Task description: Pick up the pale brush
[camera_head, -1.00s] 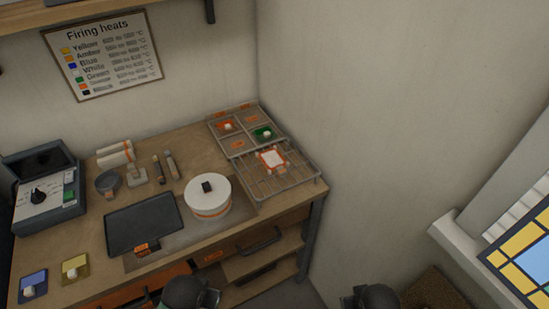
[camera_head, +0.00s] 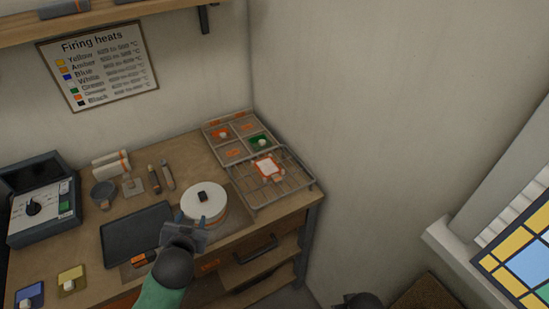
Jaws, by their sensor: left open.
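Two slim brush-like sticks lie side by side on the workbench (camera_head: 190,150), left of the white lidded pot. The paler, greyish one (camera_head: 168,177) is on the right and looks like the pale brush. The darker brown one (camera_head: 154,179) is on the left. My left gripper (camera_head: 192,217) is open and empty. It is above the front of the bench, between the dark slab and the pot, nearer the front edge than the brushes and apart from them. Of my right arm only a dark rounded part shows at the bottom edge; its gripper is out of view.
A dark slab (camera_head: 135,236), a small grey cup (camera_head: 103,194) and white rolls (camera_head: 111,163) are nearby. A wire rack (camera_head: 290,183) and sectioned tray (camera_head: 233,152) stand at right.

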